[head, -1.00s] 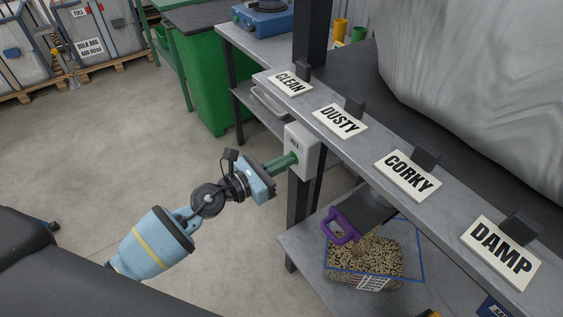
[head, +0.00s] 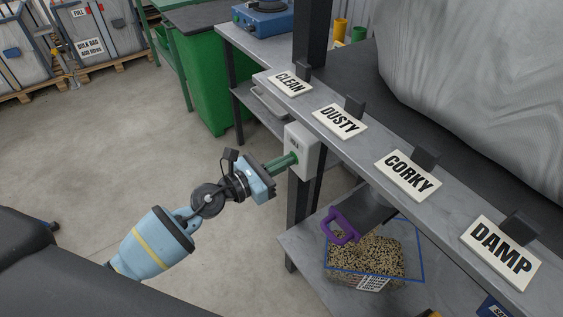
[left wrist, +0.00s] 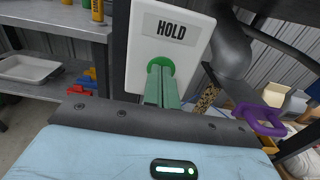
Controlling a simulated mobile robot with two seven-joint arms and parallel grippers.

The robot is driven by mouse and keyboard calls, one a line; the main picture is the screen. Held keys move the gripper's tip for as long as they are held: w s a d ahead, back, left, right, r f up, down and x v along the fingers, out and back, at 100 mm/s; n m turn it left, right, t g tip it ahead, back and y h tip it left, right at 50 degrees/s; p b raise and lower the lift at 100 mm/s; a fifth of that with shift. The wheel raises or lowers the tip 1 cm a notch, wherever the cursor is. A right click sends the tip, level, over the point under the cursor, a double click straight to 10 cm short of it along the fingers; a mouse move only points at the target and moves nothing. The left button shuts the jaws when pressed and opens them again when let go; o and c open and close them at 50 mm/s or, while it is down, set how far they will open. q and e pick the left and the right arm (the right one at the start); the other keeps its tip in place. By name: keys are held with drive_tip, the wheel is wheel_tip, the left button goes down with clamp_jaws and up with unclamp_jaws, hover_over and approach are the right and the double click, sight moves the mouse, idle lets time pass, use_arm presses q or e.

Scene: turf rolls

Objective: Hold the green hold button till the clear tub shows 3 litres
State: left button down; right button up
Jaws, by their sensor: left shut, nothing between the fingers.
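My left gripper (head: 292,158) is shut and empty, its green fingers pointing at the grey-white HOLD box (head: 301,146) on the bench post. In the left wrist view the fingertips (left wrist: 158,80) reach the round green hold button (left wrist: 161,64) and appear to press on it, covering most of it. The clear tub (head: 421,262) with a blue rim stands on the lower shelf under a grey chute, holding tan granules (head: 372,254). Granules (left wrist: 207,98) also show below the chute in the left wrist view. The tub's litre marks are not readable. My right gripper is out of view.
A purple handle (head: 340,226) sits at the chute. CLEAN, DUSTY, CORKY and DAMP signs (head: 408,174) line the bench edge above. A green bin (head: 213,90) stands behind, and the floor (head: 130,140) to the left is clear.

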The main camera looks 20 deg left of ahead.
use_arm(q)
drive_tip(key=shift+w+d+r, duration=0.1)
drive_tip(key=shift+d+r, duration=0.1)
drive_tip(key=shift+r, duration=0.2)
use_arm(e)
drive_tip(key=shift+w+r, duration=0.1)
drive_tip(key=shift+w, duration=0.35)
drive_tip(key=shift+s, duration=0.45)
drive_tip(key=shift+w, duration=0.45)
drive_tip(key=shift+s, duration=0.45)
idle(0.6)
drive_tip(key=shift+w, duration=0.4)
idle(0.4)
